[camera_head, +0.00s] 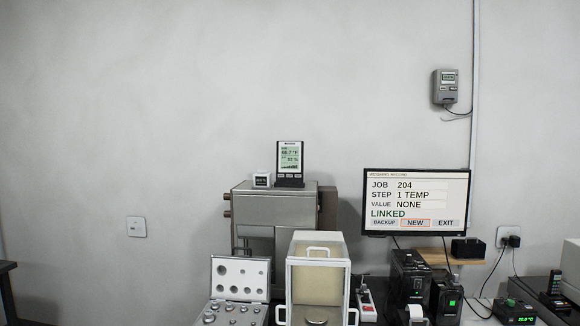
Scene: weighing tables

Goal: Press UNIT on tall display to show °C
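The tall display (290,161) is a dark upright unit with a pale green screen, standing on top of a grey metal machine. Its upper line seems to read about 66.7 °F, and a second line shows a value around 51 %. A row of small buttons runs along its lower edge, with labels too small to read. Neither my left nor my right gripper is in the head view.
In front are a glass-walled balance (318,242) and a weight case (241,270). A monitor (416,202) shows JOB 204, STEP 1 TEMP, VALUE NONE, LINKED.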

